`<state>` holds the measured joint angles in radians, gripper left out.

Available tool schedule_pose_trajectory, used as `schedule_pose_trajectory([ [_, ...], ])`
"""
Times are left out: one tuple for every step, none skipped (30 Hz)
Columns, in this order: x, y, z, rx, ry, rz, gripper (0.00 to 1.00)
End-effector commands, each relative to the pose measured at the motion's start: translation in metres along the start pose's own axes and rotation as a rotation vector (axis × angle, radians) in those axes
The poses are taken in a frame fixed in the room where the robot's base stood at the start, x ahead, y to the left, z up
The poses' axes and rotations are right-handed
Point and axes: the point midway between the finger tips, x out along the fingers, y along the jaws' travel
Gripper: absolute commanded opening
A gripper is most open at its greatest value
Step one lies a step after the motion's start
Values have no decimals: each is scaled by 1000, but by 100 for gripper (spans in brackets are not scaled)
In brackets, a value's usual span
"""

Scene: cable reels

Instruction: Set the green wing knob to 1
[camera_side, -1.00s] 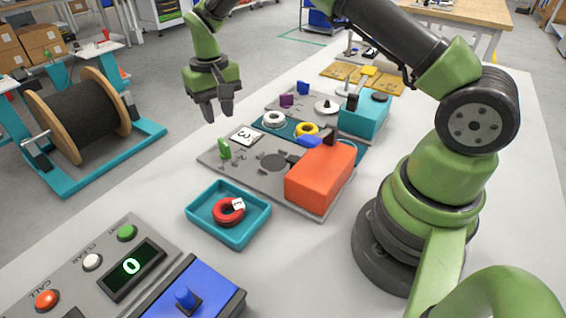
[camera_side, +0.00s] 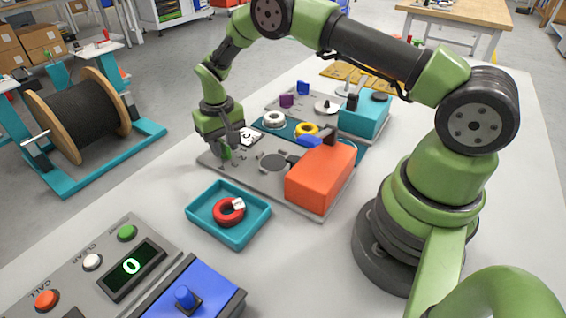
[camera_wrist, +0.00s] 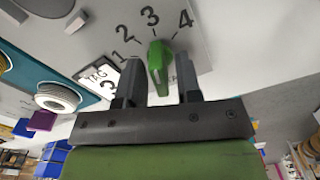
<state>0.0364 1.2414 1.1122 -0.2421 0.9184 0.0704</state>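The green wing knob (camera_wrist: 160,66) stands on a grey panel (camera_wrist: 215,40) marked 1, 2, 3 and 4. In the wrist view its far end points about at the 3. My gripper (camera_wrist: 160,72) is down at the knob, with one finger on each side. Narrow gaps show beside the knob, so the fingers look open around it. In the side view my gripper (camera_side: 235,146) partly hides the knob (camera_side: 226,154) at the panel's left end.
A white tag card (camera_wrist: 98,74) lies beside the dial. An orange box (camera_side: 320,178) stands at the panel's right. A teal tray (camera_side: 257,226) with a red ring (camera_side: 227,214) is in front. A console display (camera_side: 132,267) reads 0. White and yellow rings lie behind.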

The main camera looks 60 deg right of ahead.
Motion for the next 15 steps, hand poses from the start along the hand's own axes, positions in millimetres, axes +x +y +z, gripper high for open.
schedule_pose_trajectory([
  [0,0,0,0,0,0,32],
  [0,0,0,0,0,0,32],
  [0,0,0,0,0,0,32],
  [0,0,0,0,0,0,32],
  [0,0,0,0,0,0,30],
  [0,0,0,0,0,0,20],
  [0,0,0,0,0,0,14],
  [0,0,0,0,0,0,7],
  [0,0,0,0,0,0,0],
  [0,0,0,0,0,0,0],
  [0,0,0,0,0,0,0],
  [0,0,0,0,0,0,0],
  [0,0,0,-3,0,0,0],
  [0,0,0,-13,0,0,0],
  [0,0,0,-38,0,0,0],
])
